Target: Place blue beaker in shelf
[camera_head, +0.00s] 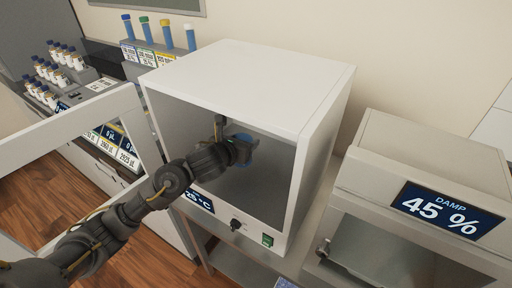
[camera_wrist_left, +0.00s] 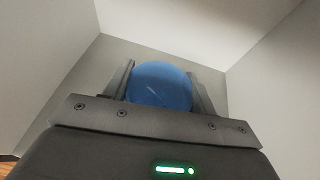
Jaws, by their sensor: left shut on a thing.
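The blue beaker (camera_head: 243,150) is inside the white cabinet (camera_head: 252,82), partly hidden by my left gripper (camera_head: 238,148). In the left wrist view the beaker (camera_wrist_left: 161,87) shows as a round blue shape between the two fingers of my left gripper (camera_wrist_left: 160,88). The gripper is shut on it. Grey inner walls surround the beaker in that view. I cannot tell whether it touches the cabinet floor. My right gripper is not in view.
The cabinet's door (camera_head: 78,122) stands open at the left, and my left arm passes through the opening. A second box with a "DAMP 45 %" display (camera_head: 437,211) is at the right. A rack of coloured tubes (camera_head: 150,55) and several small bottles (camera_head: 62,66) stand at the back left.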

